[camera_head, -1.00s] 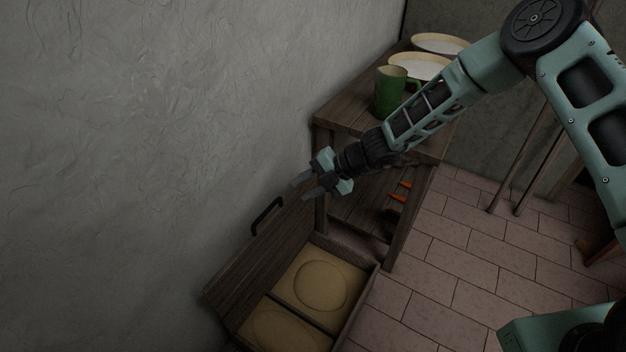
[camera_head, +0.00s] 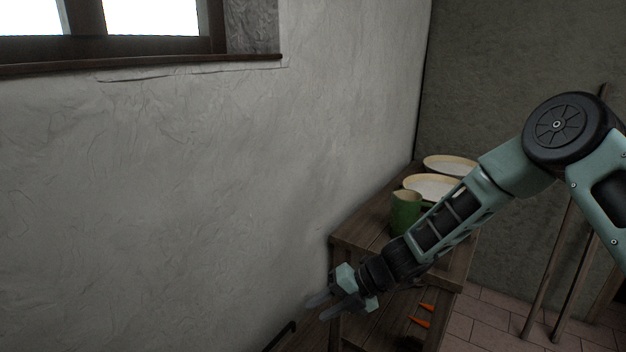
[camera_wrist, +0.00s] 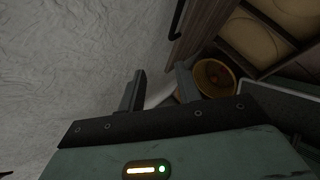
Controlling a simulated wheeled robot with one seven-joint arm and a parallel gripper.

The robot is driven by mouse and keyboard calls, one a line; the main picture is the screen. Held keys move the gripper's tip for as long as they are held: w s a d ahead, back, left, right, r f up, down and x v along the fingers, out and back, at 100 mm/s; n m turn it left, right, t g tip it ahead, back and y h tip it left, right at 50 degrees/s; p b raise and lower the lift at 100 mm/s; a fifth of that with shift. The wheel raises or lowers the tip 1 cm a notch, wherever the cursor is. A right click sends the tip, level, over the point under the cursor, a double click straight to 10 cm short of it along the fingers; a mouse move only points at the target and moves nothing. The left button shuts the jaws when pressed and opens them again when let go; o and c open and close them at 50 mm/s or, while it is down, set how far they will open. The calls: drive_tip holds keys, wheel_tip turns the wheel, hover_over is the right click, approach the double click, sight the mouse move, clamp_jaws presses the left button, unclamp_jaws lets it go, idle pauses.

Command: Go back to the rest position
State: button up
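My gripper (camera_head: 332,302) is at the lower middle of the head view, between the white wall and the wooden shelf table. In the wrist view its two fingers (camera_wrist: 160,92) stand apart with nothing held between them. The handle (camera_head: 281,337) of the raised chest lid shows just below my gripper in the head view. The lid (camera_wrist: 205,28) and its dark handle also show in the wrist view, beyond the fingers.
A green jug (camera_head: 405,212) and cream bowls (camera_head: 432,187) stand on the wooden table (camera_head: 352,240). Orange carrots (camera_head: 419,322) lie on its lower shelf. The wrist view shows a round yellowish container (camera_wrist: 215,77) and the chest's compartments (camera_wrist: 262,38). Wooden poles (camera_head: 553,270) lean at the right.

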drive_tip(key=s+r+n+g+h+p, duration=0.35)
drive_tip(key=s+r+n, duration=1.35)
drive_tip(key=n, duration=0.6)
drive_tip(key=s+d+r+n+t+h+p, duration=0.1)
drive_tip(key=s+d+r+n, duration=0.4)
drive_tip(key=n, duration=0.5)
drive_tip(key=s+d+r+n+t+h+p, duration=0.2)
drive_tip(key=s+d+r+n+h+p, duration=0.2)
drive_tip(key=n, duration=0.6)
drive_tip(key=s+d+r+h, duration=0.1)
drive_tip(key=s+d, duration=0.1)
drive_tip(key=s, duration=0.1)
drive_tip(key=shift+s+d+r+n, duration=0.15)
drive_tip(key=shift+d+r+n, duration=0.1)
drive_tip(key=shift+n, duration=0.15)
